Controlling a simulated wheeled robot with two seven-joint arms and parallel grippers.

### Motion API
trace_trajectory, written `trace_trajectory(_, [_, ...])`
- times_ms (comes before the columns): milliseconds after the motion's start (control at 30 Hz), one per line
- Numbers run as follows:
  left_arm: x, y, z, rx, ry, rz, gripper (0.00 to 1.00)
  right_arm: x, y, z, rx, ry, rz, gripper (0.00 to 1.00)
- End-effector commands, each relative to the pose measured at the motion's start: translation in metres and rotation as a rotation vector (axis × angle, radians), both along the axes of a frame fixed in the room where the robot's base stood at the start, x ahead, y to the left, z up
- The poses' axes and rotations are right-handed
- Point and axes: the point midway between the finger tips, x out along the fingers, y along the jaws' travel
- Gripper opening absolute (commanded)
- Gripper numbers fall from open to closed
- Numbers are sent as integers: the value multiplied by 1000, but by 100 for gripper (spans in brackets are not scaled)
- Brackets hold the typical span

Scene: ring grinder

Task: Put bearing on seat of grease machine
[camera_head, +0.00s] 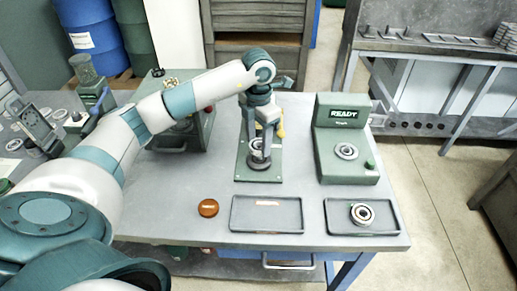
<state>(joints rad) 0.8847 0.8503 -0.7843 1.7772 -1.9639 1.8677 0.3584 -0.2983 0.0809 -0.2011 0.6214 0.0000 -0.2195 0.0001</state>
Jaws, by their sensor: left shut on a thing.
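My left gripper (258,147) points down over the green base plate (245,174) of the machine with a yellow lever (281,129), which I take to be the grease machine. The gripper is shut on a small ring-like thing, apparently a bearing, low over the round dark seat (259,163). My fingers partly hide the bearing, and I cannot tell whether it touches the seat. Another bearing (362,213) lies in the right dark tray (388,226). My right gripper is not in view.
A green device with a READY display (343,113) stands at right, with a ring (346,151) on it. An empty-looking left tray (267,220) and an orange-brown round thing (208,208) are near the front edge. Another green machine (187,137) stands behind my left arm.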

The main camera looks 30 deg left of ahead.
Motion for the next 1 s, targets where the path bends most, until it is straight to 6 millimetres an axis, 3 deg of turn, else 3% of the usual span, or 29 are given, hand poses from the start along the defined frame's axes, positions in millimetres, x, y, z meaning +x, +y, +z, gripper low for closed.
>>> trace_trajectory(333, [-1,0,-34,0,2,1,19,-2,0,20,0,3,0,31])
trace_trajectory(767, [0,0,-42,0,0,0,19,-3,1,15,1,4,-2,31])
trace_trajectory(800, [0,0,-41,0,1,0,53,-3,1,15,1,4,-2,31])
trace_trajectory(833, [0,0,-41,0,1,0,60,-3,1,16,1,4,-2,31])
trace_trajectory(867, [0,0,-41,0,1,0,67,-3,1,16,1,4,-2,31])
trace_trajectory(1000, [0,0,-41,0,1,0,67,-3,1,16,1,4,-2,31])
